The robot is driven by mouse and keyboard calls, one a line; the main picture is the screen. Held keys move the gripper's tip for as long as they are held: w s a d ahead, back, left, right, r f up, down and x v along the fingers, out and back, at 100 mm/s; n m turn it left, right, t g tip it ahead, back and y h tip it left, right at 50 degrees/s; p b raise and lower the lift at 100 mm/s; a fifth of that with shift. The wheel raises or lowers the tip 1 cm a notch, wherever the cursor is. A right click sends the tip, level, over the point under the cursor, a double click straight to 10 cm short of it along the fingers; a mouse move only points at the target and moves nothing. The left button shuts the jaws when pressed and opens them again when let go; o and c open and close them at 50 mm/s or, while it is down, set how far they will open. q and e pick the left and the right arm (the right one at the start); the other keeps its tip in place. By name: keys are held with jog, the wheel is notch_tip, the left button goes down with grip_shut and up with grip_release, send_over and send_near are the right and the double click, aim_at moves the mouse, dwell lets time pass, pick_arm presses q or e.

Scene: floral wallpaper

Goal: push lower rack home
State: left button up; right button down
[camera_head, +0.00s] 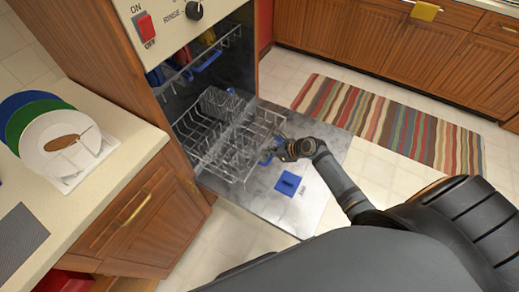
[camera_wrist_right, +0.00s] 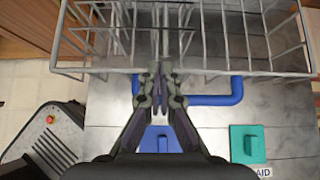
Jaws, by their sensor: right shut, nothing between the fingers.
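The lower rack (camera_head: 208,130) is a grey wire basket, part inside the dishwasher and part out over the lowered door (camera_head: 325,160). Its front edge also shows in the right wrist view (camera_wrist_right: 110,70), with a blue handle (camera_wrist_right: 215,100) on it. In the head view the handle (camera_head: 267,158) is partly hidden by my right gripper (camera_head: 278,153). In the wrist view the gripper's closed fingertips (camera_wrist_right: 160,85) are at the rack's front wires, beside the handle, holding nothing. Whether they touch the wires is hard to tell. My left gripper is not in view.
An upper rack (camera_head: 210,55) with blue and yellow items sits above inside the machine. A blue dispenser lid (camera_head: 289,184) is on the door. A counter with plates (camera_head: 65,145) stands left. A striped rug (camera_head: 395,120) lies on the floor to the right.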

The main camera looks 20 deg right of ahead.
aim_at(253, 148)
jog(key=shift+w+a+r, duration=0.1)
jog(key=shift+w+a, duration=0.3)
jog(key=shift+w, duration=0.15)
jog(key=shift+w+a+r, duration=0.1)
jog(key=shift+w+a, duration=0.25)
jog(key=shift+w, duration=0.2)
jog(key=shift+w+a, duration=0.3)
jog(key=shift+w, duration=0.05)
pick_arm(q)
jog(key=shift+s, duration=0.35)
pick_arm(e)
jog(key=shift+a, duration=0.1)
